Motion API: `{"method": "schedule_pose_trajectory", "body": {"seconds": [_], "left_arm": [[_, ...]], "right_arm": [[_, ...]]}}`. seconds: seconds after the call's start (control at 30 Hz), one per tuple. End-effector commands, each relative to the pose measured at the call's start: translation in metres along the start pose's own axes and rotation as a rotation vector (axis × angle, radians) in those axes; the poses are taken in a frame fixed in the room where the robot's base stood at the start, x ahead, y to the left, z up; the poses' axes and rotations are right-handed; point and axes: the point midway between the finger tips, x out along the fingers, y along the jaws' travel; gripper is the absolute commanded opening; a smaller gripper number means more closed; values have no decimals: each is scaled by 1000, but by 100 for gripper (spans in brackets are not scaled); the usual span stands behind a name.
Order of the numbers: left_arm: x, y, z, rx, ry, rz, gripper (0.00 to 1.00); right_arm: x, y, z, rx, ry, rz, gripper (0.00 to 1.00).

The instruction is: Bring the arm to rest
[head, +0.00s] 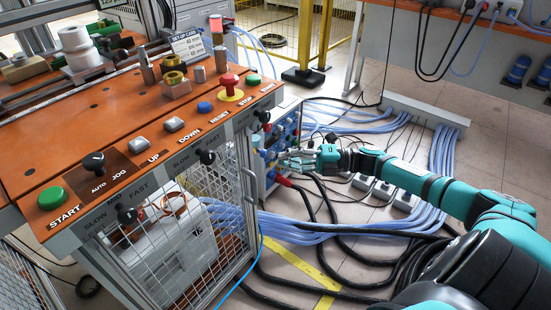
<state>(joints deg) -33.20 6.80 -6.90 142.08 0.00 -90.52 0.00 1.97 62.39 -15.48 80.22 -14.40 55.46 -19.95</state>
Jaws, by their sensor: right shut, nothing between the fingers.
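My right arm comes in from the right in the head view, teal and black, stretched out to the left. My right gripper (287,159) is at its end, small in the picture, close to the blue and grey connector panel (283,135) on the side of the machine. The gripper is shut with nothing held. I cannot tell whether its fingertips touch the panel. My left gripper is not in view.
The orange control desk (118,127) with a green start button (51,198) and a red stop button (230,81) fills the left. Blue cables (330,228) and black cables lie on the floor below my arm. A yellow frame (325,38) stands behind.

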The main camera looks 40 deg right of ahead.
Motion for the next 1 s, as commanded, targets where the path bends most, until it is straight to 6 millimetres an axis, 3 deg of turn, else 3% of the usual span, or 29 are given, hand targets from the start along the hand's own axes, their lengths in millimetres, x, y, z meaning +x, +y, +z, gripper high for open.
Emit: {"method": "schedule_pose_trajectory", "body": {"seconds": [0.13, 0.3, 0.63, 0.77, 1.0], "left_arm": [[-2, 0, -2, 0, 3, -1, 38], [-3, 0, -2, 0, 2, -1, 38], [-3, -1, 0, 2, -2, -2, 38], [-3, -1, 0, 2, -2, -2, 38], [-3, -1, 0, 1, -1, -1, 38]], "right_arm": [[-28, 0, 5, 1, -4, -4, 0], [-48, 0, 9, 0, -2, -2, 0], [-54, 0, 10, 1, -2, 1, 0], [-38, -14, 6, 52, -58, 11, 0], [28, -77, -18, 385, -415, 34, 0]]}}
